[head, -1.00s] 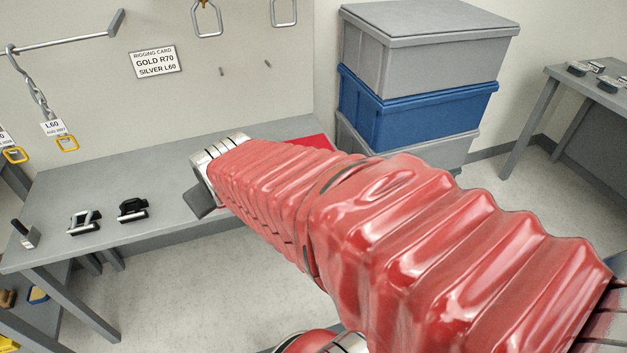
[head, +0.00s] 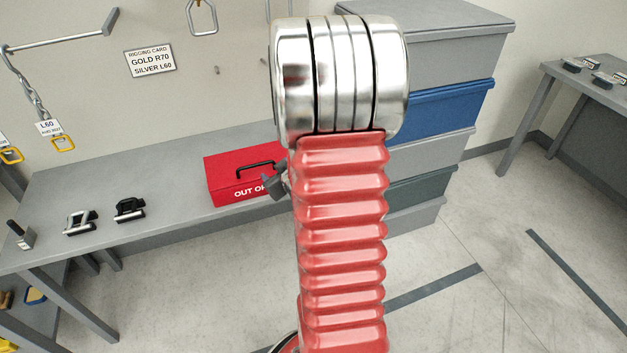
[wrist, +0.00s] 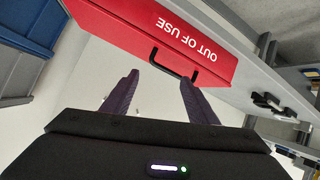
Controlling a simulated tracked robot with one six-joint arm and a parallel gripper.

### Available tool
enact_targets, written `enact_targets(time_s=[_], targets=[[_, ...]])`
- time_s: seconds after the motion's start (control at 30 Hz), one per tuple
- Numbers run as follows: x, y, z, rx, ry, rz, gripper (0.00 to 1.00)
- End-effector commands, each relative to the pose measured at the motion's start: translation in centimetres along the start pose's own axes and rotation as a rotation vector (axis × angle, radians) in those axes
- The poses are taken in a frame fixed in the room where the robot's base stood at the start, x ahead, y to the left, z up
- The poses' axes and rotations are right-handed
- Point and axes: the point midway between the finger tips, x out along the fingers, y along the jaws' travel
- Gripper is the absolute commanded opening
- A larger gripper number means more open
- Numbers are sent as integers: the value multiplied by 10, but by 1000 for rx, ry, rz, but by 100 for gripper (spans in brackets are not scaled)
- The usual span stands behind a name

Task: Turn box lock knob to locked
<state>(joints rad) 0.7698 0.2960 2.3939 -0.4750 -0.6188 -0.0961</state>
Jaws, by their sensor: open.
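The red box (head: 228,183) marked "OUT OF USE" sits on the grey workbench, its right end hidden behind my arm in the head view. It has a black handle (head: 256,166) on top. In the wrist view the box (wrist: 150,28) appears upside down, with its handle (wrist: 176,68) showing between the fingertip ends in the picture. My gripper (wrist: 159,80) is open, its two dark fingers apart with nothing between them; the gap to the box is unclear. In the head view only a dark piece of the gripper (head: 273,187) shows beside the box. I cannot make out a lock knob.
Stacked grey and blue bins (head: 440,110) stand right of the bench. A rigging card (head: 150,60) hangs on the wall panel.

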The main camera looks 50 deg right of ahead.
Motion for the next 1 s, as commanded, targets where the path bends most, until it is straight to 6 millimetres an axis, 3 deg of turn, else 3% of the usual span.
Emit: enact_targets(time_s=[0.03,0.2,0.47,0.77,1.0], targets=[[6,7,14,10,8,4,53],[18,25,46,37,73,12,53],[24,48,98,101,184,32,53],[10,67,159,208,332,76,53],[-15,77,200,303,456,135,53]])
